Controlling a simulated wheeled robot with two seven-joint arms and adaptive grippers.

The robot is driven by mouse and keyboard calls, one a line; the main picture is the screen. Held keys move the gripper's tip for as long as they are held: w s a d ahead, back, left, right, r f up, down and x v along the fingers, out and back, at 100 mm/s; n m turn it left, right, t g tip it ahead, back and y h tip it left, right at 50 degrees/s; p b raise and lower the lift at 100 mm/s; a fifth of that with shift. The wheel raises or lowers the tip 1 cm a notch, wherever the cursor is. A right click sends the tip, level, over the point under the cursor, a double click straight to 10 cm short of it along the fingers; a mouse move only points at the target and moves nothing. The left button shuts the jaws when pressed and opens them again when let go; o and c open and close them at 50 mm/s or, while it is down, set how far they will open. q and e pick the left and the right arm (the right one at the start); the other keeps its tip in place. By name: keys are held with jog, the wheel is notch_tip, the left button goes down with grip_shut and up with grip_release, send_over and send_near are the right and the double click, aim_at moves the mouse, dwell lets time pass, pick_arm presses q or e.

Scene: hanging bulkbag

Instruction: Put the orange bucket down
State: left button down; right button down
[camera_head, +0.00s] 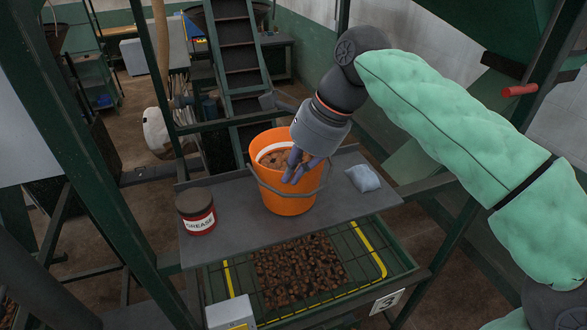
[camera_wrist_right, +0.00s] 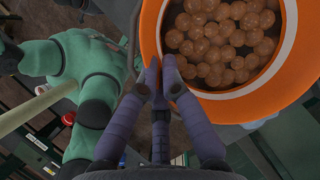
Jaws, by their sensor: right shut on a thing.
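The orange bucket (camera_head: 284,195) is upright at the middle of a grey shelf (camera_head: 225,245), with round brown pieces inside and a thin handle hanging at its front. I cannot tell whether its base touches the shelf. My right gripper (camera_head: 295,170) reaches down from the upper right, its purple fingers at the bucket's near right rim. In the right wrist view the fingertips (camera_wrist_right: 160,75) are together at the orange rim (camera_wrist_right: 215,105), shut on the bucket. The part of the rim between the fingers is hidden. My left gripper is not in view.
A pale blue packet (camera_head: 363,178) lies to the right. Below is a green-framed tray (camera_head: 410,270) of brown pieces. Green posts (camera_head: 85,150) flank the shelf; a ladder-like conveyor (camera_head: 237,60) rises behind.

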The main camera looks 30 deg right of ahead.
jog(key=shift+f, duration=0.2)
jog(key=c, duration=1.4)
grip_release()
jog(key=v, duration=1.2)
jog(key=shift+a, duration=0.15)
